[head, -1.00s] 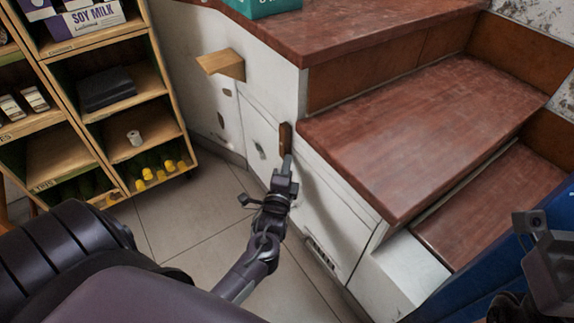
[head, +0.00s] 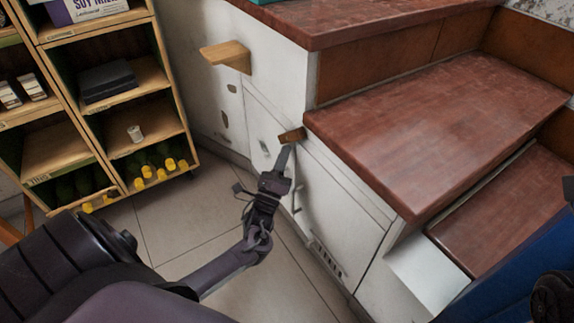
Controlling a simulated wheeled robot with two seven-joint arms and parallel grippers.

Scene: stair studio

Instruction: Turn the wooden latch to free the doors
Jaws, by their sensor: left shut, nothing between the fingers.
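The wooden latch (head: 292,135) is a small brown block on the white cabinet front under the stair edge. It lies tilted close to horizontal, its right end slightly higher. The white doors (head: 335,195) below it look closed. My left gripper (head: 284,153) is shut and empty, its fingertips just below the latch, at or very near its lower edge; I cannot tell whether they touch. My right gripper is not in view; only a dark part of my right side shows at the lower right.
Red-brown stair treads (head: 440,120) rise at the right. A wooden block (head: 226,56) juts from the white wall. A wooden shelf (head: 150,100) with goods stands at the left. Tiled floor (head: 190,220) is open between shelf and cabinet. A blue object (head: 525,270) is at lower right.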

